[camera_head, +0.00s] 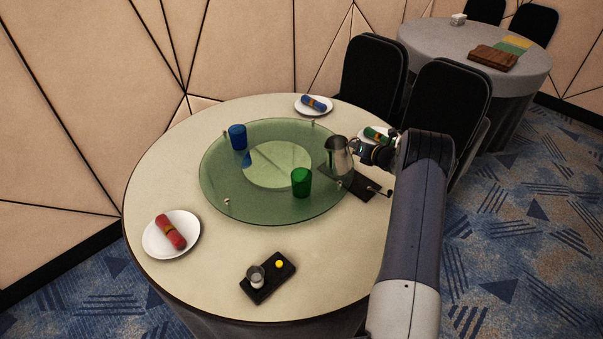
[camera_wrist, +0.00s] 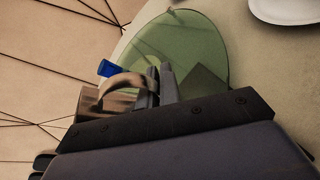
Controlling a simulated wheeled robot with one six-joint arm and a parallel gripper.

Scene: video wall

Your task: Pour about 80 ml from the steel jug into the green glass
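The steel jug (camera_head: 339,158) is at the right side of the glass turntable in the head view and looks close to upright. My gripper (camera_head: 364,151) is at its right side, on the handle. In the wrist view the jug's curved handle (camera_wrist: 128,84) runs to my gripper's fingers (camera_wrist: 160,88), which look closed on it. The jug body (camera_wrist: 87,103) is partly hidden there. The green glass (camera_head: 301,183) stands upright on the turntable, left of and nearer than the jug, apart from it. Its contents cannot be made out. It does not show in the wrist view.
A blue glass (camera_head: 238,137) stands on the turntable (camera_head: 225,185). A dark flat piece (camera_head: 358,187) lies below the jug. Plates with rolled napkins (camera_head: 171,234) and a black tray (camera_head: 268,284) with a small glass stand around the round table. Black chairs (camera_head: 448,100) are behind.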

